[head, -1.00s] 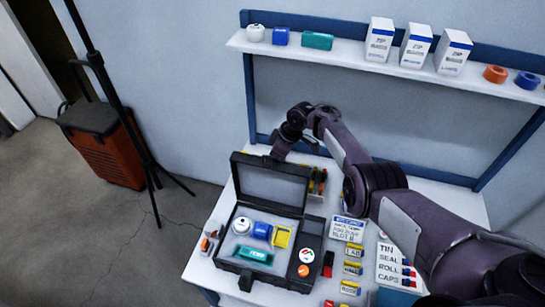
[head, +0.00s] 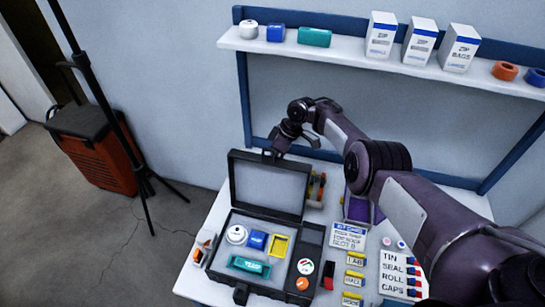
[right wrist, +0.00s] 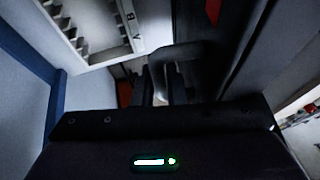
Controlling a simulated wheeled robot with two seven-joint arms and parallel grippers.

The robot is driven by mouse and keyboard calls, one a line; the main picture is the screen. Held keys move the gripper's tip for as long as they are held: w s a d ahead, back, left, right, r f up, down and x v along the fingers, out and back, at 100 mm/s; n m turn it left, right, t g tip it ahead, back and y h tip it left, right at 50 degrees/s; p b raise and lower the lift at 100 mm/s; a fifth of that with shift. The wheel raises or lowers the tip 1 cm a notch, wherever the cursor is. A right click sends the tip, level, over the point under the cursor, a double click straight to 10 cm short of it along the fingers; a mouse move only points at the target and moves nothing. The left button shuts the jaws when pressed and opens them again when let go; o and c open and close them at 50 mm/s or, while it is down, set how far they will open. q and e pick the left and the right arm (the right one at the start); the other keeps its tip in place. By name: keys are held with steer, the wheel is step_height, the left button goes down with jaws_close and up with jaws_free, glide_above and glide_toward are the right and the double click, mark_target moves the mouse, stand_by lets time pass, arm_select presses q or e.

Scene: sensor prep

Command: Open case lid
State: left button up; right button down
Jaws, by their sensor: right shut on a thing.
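The black case (head: 312,238) sits on the white worktop. Its lid (head: 268,186) stands raised, roughly upright, at the back of the case. In the case's tray are a white round tin (head: 236,234), a blue block (head: 257,240), a yellow frame (head: 279,245) and a teal box (head: 249,264). My right gripper (head: 276,152) is at the lid's top edge, reaching over from the right. In the right wrist view its fingers (right wrist: 161,88) are closed around a dark looped part (right wrist: 180,52), seemingly the lid's edge or handle. My left gripper is not in view.
Right of the case are label cards (head: 348,237), a purple bin (head: 358,209) and a list board (head: 399,273). A wall shelf (head: 345,58) with boxes and rolls hangs above. A black stand (head: 133,170) and an orange unit (head: 107,158) stand on the left floor.

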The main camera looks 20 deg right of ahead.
steer(key=c, duration=1.8)
jaws_free()
steer(key=shift+s+f, duration=0.15)
steer(key=shift+o, duration=0.2)
steer(key=shift+r, duration=0.25)
steer(key=p+v, duration=0.2)
steer(key=v, duration=0.5)
steer(key=shift+d+r, duration=0.15)
steer(key=shift+r, duration=0.1)
